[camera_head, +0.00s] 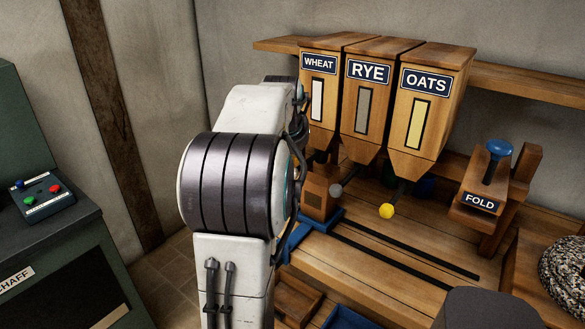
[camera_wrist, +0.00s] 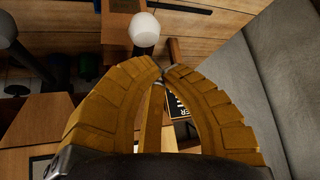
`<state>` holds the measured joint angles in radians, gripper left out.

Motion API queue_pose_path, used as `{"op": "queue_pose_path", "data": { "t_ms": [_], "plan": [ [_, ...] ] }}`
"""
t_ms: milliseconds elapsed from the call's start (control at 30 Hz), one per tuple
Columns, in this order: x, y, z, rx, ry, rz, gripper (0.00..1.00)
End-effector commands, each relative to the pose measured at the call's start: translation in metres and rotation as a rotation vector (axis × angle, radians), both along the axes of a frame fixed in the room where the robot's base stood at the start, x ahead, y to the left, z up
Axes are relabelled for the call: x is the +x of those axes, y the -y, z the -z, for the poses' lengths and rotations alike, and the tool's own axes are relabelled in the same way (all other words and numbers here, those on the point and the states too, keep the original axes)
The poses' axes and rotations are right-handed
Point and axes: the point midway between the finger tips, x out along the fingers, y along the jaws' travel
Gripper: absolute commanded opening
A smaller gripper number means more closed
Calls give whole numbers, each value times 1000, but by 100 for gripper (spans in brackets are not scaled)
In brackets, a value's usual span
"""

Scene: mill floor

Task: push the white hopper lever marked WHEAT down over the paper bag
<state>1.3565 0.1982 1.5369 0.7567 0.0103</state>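The white lever knob (camera_wrist: 143,28) shows in the wrist view, just beyond my fingertips and slightly left of them; a gap remains in the picture, and contact cannot be judged. My gripper (camera_wrist: 163,73) has its yellow fingers curved together at the tips, with nothing visible between them. The WHEAT hopper (camera_head: 318,95) stands leftmost of three hoppers. A brown paper bag (camera_head: 319,196) stands below it, partly hidden by my arm.
The RYE hopper (camera_head: 366,100) has a grey knob (camera_head: 336,190); the OATS hopper (camera_head: 430,105) has a yellow knob (camera_head: 387,211). Right of them stands the FOLD press (camera_head: 481,201) with a blue handle. A blue carriage (camera_head: 298,239) sits at the left end of dark rails.

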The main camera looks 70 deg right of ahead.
Motion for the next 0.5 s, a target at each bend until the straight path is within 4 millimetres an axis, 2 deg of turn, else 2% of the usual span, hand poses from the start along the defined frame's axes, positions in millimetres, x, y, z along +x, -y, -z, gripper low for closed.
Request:
{"op": "queue_pose_path", "data": {
  "t_ms": [500],
  "plan": [
    [1, 0, 8, 0, 1, -1, 0]
  ]
}}
